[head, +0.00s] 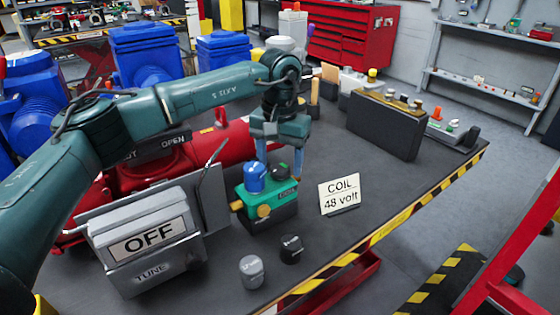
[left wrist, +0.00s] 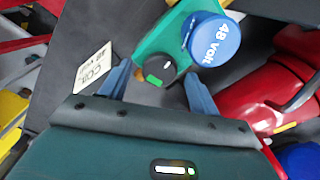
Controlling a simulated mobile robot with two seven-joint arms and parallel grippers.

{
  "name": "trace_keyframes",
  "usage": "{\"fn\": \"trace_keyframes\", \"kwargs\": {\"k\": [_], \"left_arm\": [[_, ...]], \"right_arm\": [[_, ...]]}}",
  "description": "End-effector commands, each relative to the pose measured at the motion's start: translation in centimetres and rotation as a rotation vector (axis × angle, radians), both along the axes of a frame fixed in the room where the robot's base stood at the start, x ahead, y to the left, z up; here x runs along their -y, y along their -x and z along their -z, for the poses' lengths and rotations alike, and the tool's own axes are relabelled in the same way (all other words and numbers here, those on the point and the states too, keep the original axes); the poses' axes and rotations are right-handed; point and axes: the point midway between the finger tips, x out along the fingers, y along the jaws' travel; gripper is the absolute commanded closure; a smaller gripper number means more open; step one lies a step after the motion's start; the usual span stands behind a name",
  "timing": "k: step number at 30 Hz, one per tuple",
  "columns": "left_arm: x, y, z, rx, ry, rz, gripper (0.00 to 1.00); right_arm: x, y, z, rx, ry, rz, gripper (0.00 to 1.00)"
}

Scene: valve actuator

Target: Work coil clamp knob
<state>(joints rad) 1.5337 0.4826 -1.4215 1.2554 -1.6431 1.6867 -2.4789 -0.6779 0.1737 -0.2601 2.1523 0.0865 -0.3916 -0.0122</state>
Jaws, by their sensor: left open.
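A green coil block (head: 285,194) sits on a dark base on the bench. On its top are a blue cylinder (head: 255,178), marked 48 volt in the left wrist view (left wrist: 214,40), and a black knob with a green mark (left wrist: 160,70). The block also has yellow knobs (head: 264,211) on its side. My left gripper (head: 280,166) is above the block with its blue fingers open, one on each side of the black knob as seen from the wrist. I cannot tell whether the fingers touch it. My right gripper is not in view.
A sign (head: 339,196) reading COIL 48 volt stands right of the block. A grey box (head: 147,243) marked OFF and TUNE stands left. A grey cap (head: 251,271) and a black cap (head: 291,248) stand in front. A red cylinder (head: 150,165) lies behind.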

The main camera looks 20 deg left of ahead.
Motion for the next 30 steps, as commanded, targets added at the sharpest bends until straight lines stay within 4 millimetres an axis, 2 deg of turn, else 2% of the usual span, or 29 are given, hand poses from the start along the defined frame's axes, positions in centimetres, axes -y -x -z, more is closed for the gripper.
{"fn": "trace_keyframes", "kwargs": {"k": [12, 16, 21, 30], "left_arm": [[0.1, -0.1, -8.7, 0.005, 0.002, 0.000, 0.38], [0.1, 0.0, -10.9, 0.004, 0.000, 0.000, 0.38], [0.0, 0.0, -12.4, 0.002, 0.001, 0.001, 0.38], [0.0, 0.0, -12.7, 0.001, 0.001, 0.001, 0.38]], "right_arm": [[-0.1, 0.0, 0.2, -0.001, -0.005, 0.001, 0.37], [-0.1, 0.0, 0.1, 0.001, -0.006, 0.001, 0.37], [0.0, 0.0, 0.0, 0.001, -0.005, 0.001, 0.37], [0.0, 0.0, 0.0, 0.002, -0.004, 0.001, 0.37]]}}
